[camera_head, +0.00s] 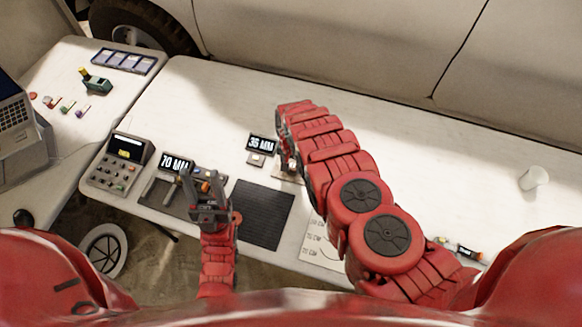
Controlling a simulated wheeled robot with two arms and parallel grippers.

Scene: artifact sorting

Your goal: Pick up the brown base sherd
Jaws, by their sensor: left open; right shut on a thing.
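My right gripper (289,166) is at the end of the arm reaching over the middle of the table, beside the 36 MM display. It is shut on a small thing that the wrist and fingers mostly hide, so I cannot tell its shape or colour. My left gripper (203,180) is open, its fingers pointing away from me over the area by the 70 MM display (174,163). Small brownish bits show near its fingers, too small to identify. I cannot make out the brown base sherd for certain.
A black mat (263,213) lies between the arms. A control box (121,162) stands at the left, with the 36 MM display (262,144) further back. A marked white sheet (318,249) is partly under my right arm. A white cup (533,179) stands right. The back right is clear.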

